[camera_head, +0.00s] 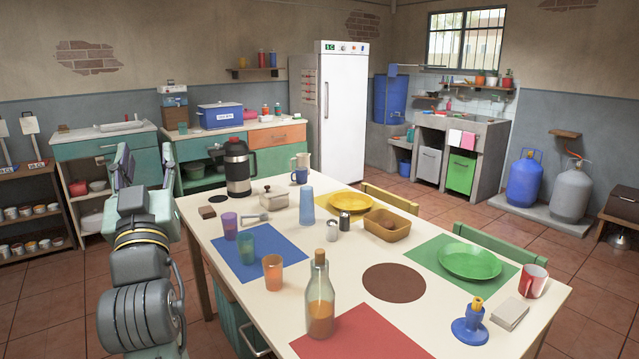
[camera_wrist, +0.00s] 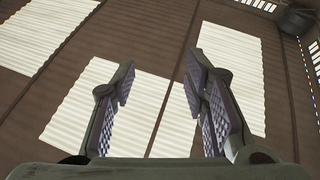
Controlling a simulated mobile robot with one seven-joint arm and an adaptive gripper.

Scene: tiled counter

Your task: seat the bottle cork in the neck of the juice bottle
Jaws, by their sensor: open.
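The juice bottle (camera_head: 320,306) stands upright near the front edge of the table in the head view. It is clear glass with orange juice in its lower part. The brown bottle cork (camera_head: 320,257) is upright at the top of the bottle's neck, in line with it; how deep it sits cannot be told. My gripper (camera_head: 146,168) is raised at the left, beside the table and well apart from the bottle, fingers pointing up. In the wrist view my gripper (camera_wrist: 161,78) is open and empty, with the ceiling behind it.
An orange cup (camera_head: 273,273), a green cup (camera_head: 246,249) and a purple cup (camera_head: 229,226) stand left of the bottle. A blue candle holder (camera_head: 470,328) is at the right. A brown round mat (camera_head: 394,283) lies bare beside the bottle. A red mat (camera_head: 362,338) lies in front.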

